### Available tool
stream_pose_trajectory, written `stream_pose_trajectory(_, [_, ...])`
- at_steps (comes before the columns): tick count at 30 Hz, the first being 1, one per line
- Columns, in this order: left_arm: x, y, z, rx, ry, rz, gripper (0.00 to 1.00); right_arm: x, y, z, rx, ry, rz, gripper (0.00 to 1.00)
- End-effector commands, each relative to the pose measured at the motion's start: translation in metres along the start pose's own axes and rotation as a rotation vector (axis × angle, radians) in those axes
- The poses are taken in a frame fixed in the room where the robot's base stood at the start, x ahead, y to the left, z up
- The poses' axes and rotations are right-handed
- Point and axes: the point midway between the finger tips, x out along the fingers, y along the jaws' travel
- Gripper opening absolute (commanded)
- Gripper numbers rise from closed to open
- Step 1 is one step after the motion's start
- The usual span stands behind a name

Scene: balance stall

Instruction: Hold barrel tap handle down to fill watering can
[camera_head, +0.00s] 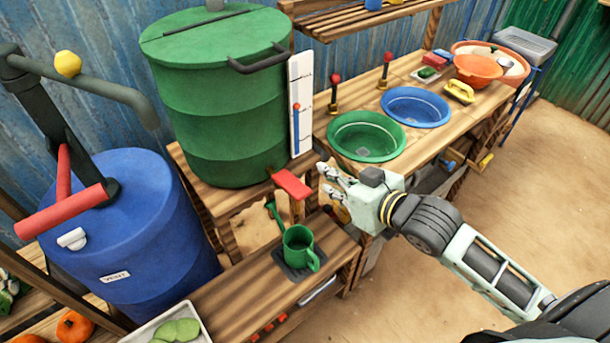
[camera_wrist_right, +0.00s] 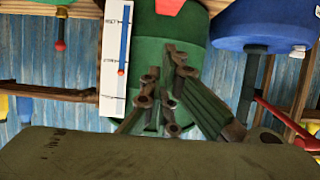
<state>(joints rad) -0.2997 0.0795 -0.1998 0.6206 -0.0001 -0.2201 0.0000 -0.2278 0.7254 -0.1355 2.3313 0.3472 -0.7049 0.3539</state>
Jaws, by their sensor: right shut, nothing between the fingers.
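The green barrel (camera_head: 225,105) stands on a wooden shelf, with its red tap handle (camera_head: 291,184) sticking out at the lower front right. The green watering can (camera_head: 299,247) stands upright on a dark square mat (camera_head: 286,268) on the lower bench, below the tap handle. My right gripper (camera_head: 322,182) is shut and empty, just right of the red handle; I cannot tell whether it touches it. In the right wrist view the gripper fingers (camera_wrist_right: 162,105) show in front of the green barrel, the red handle (camera_wrist_right: 169,6) at the top edge. My left gripper is not in view.
A blue drum (camera_head: 130,230) with a red-handled pump stands left. A white level gauge (camera_head: 301,100) is beside the green barrel. Green (camera_head: 366,136) and blue (camera_head: 415,107) basins sit on the bench behind my gripper. A white tray (camera_head: 172,327) is at the front.

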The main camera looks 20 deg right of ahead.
Motion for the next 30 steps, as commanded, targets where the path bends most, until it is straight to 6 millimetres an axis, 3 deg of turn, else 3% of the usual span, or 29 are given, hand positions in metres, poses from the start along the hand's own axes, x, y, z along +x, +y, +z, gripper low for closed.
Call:
stream_pose_trajectory(10, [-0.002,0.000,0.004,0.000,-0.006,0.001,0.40,0.011,0.001,-0.001,0.002,0.001,0.002,0.00])
stream_pose_trajectory(24, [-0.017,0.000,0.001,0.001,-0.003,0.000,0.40,0.102,0.001,-0.002,0.001,0.000,0.001,0.00])
stream_pose_trajectory(30, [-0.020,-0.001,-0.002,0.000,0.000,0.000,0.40,0.107,0.000,0.029,0.000,-0.003,0.001,0.00])
